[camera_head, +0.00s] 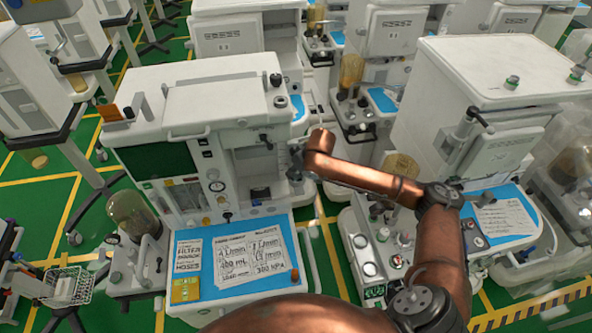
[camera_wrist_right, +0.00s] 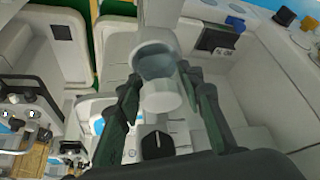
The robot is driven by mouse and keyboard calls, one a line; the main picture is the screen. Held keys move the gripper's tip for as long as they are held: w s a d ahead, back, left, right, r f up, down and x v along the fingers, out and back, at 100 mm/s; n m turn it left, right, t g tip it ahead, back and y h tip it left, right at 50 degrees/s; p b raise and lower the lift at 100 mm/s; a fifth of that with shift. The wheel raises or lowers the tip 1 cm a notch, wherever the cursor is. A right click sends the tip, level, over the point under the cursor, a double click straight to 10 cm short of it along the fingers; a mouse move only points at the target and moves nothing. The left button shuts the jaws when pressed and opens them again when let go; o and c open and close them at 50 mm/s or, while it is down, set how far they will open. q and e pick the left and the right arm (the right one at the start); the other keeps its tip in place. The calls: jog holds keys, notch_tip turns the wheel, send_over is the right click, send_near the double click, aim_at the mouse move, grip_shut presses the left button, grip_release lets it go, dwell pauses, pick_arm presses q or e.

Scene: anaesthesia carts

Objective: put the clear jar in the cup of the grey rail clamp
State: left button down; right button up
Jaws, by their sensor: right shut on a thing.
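My right gripper (camera_wrist_right: 160,90) has its two dark fingers on either side of a pale, clear-looking jar (camera_wrist_right: 162,101) and is shut on it. Just beyond the jar, a round grey cup (camera_wrist_right: 157,60) with a darker inside hangs on a grey upright piece, seemingly the rail clamp (camera_wrist_right: 157,15). Jar and cup overlap in the wrist view, so I cannot tell whether they touch. In the head view my right gripper (camera_head: 295,162) is beside the right side of the near white cart; jar and cup cannot be made out there. My left gripper is not in view.
The near anaesthesia cart (camera_head: 215,105) has a blue-topped work surface (camera_head: 235,260) with printed sheets. Another white cart (camera_head: 490,70) stands to the right, close to my right forearm. More carts fill the back. Green floor (camera_head: 320,245) shows in the narrow gap between the carts.

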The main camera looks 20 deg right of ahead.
jog(key=o, duration=1.4)
jog(key=shift+f, duration=0.25)
jog(key=shift+c, duration=0.2)
jog(key=shift+s, duration=0.1)
jog(key=shift+r, duration=0.25)
jog(key=b+v, duration=0.1)
jog(key=v, duration=1.1)
jog(key=shift+r, duration=0.15)
